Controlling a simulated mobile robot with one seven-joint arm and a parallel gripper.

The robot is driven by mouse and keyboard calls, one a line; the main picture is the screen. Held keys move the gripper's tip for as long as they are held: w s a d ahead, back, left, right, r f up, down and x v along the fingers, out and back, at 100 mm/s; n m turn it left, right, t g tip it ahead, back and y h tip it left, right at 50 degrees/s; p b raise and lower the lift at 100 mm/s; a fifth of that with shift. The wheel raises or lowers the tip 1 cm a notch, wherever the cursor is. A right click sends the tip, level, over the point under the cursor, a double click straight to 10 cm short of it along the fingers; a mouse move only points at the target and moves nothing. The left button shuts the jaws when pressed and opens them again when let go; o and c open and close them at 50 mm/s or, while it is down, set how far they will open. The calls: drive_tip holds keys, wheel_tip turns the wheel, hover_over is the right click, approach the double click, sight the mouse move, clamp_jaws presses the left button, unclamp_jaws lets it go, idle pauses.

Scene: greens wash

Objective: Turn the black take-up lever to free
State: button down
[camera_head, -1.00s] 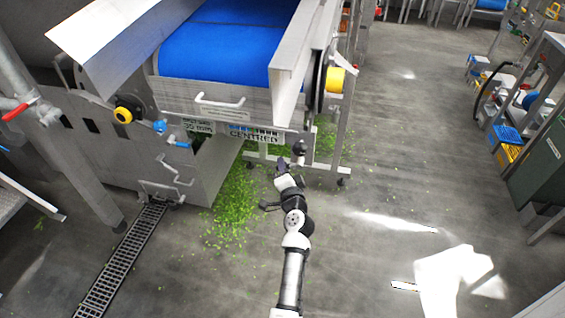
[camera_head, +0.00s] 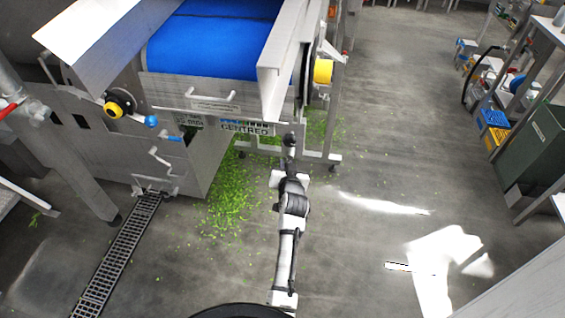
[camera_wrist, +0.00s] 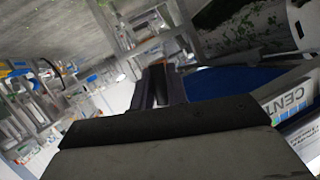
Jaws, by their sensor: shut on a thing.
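The black take-up lever (camera_head: 290,140) shows in the head view as a dark knob on a short stem, below the right front corner of the blue-belt conveyor. It stands roughly upright in the picture. My gripper (camera_head: 290,163) reaches it from below and is shut on it; the grip itself is small and partly hidden by my wrist. In the wrist view my dark fingers (camera_wrist: 160,87) are close together, and the lever between them cannot be made out clearly. A sign reading "CENTRED" (camera_head: 245,127) is just left of the lever.
The blue belt (camera_head: 208,40) and its metal frame stand above and behind my gripper. Greens (camera_head: 232,195) litter the floor at left, near a drain grate (camera_head: 118,255). The floor at right is mostly open.

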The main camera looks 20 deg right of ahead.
drive_tip(key=shift+s+d+n+g+h+p, duration=0.4)
drive_tip(key=shift+d+n+g, duration=0.2)
drive_tip(key=shift+n, duration=0.3)
drive_tip(key=shift+f, duration=0.1)
drive_tip(key=c, duration=1.4)
unclamp_jaws()
drive_tip(key=b+v, duration=0.2)
drive_tip(key=v, duration=1.1)
drive_tip(key=shift+s+a, duration=0.2)
drive_tip(key=shift+s, duration=0.1)
